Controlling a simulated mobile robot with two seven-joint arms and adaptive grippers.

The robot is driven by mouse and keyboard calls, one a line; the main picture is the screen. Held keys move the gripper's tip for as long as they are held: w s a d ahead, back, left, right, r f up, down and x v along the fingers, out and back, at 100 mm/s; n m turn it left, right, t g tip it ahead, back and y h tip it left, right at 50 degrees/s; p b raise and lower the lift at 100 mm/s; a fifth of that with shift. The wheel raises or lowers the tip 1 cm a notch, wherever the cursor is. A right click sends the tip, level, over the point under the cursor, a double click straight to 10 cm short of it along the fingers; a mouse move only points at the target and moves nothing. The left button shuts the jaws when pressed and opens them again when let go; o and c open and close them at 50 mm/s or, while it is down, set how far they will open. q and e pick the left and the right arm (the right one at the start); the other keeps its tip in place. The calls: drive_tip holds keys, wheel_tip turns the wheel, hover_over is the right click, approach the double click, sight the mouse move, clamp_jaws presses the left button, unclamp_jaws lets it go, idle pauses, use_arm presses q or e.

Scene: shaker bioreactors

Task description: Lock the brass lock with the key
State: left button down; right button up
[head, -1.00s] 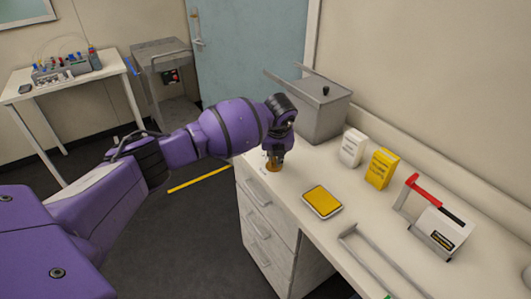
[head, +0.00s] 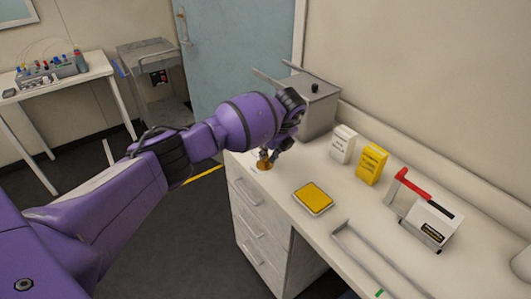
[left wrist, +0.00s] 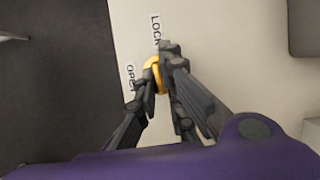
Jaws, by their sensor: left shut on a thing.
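The brass lock (head: 264,166) sits at the near left end of the white counter. It shows in the left wrist view as a yellow round piece (left wrist: 152,72), partly covered by my fingers, beside the printed words LOCK (left wrist: 155,29) and OPEN (left wrist: 131,78). My left gripper (head: 265,156) points down at the lock, its fingertips at the top of it. It also shows in the left wrist view (left wrist: 155,75), shut on what seems to be the key. The key itself is hidden between the fingers, so its angle cannot be told. My right gripper is out of view.
A yellow-topped pad (head: 313,198) lies right of the lock. A grey lidded box (head: 318,108) stands behind my gripper. White (head: 343,144) and yellow (head: 371,164) cartons and a red-handled device (head: 429,222) stand farther right. The counter's left edge is close to the lock.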

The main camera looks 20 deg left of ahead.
use_arm(q)
drive_tip(key=c, duration=1.8)
unclamp_jaws()
drive_tip(key=shift+s+d+f, duration=0.1)
drive_tip(key=shift+s+f, duration=0.05)
drive_tip(key=shift+f, duration=0.35)
drive_tip(key=shift+o, duration=0.2)
drive_tip(key=shift+r, duration=0.3)
drive_tip(key=shift+r, duration=0.1)
